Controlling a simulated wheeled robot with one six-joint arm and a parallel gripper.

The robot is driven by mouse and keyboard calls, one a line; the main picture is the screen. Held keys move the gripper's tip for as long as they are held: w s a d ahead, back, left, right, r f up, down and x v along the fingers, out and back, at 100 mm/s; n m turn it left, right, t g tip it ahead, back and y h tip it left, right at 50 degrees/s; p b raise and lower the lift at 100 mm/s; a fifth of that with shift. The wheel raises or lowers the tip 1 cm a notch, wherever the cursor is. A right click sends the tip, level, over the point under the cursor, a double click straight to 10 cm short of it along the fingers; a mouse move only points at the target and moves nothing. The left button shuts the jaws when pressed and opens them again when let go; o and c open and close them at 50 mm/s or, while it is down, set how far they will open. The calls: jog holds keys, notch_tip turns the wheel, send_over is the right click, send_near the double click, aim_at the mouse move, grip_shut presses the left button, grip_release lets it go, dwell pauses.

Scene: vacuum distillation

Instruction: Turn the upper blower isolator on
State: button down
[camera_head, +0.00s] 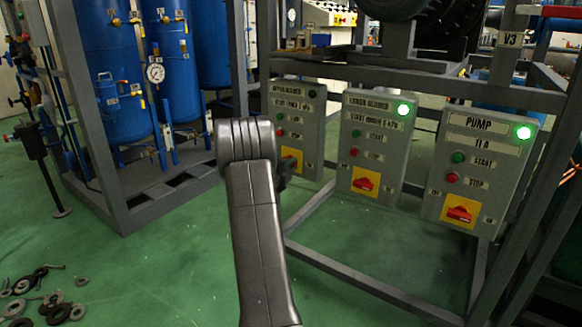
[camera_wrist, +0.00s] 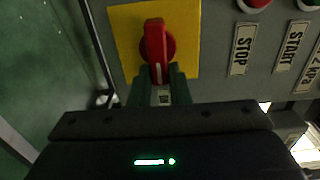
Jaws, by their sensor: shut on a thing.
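The upper blower box (camera_head: 305,110) is the leftmost of three grey control boxes in the head view, partly hidden behind my arm. Its yellow isolator plate (camera_head: 292,153) shows only in part there, and my wrist covers the red handle. In the wrist view, the red isolator handle (camera_wrist: 154,42) stands on the yellow plate (camera_wrist: 188,22), its white-marked end pointing down the picture between my fingers. My gripper (camera_wrist: 158,78) is shut on this end, one finger at each side. A small label (camera_wrist: 161,97) lies between the fingers, hard to read.
The lower blower box (camera_head: 370,145) and pump box (camera_head: 480,165) stand to the right, with lit green lamps and red handles. A grey frame (camera_head: 350,285) surrounds them. Blue tanks (camera_head: 110,75) stand left. Loose rings (camera_head: 45,295) lie on the green floor at lower left.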

jog(key=c, duration=1.4)
grip_release()
jog(key=shift+o, duration=0.2)
jog(key=p+v, duration=0.3)
jog(key=v, duration=1)
jog(key=shift+s+a+p, duration=0.25)
jog(key=shift+s+p, duration=0.1)
jog(key=shift+f, duration=0.1)
jog(key=b+x, duration=0.3)
jog(key=x, duration=1.1)
jog(key=shift+b, duration=0.3)
jog(key=shift+s+a, duration=0.1)
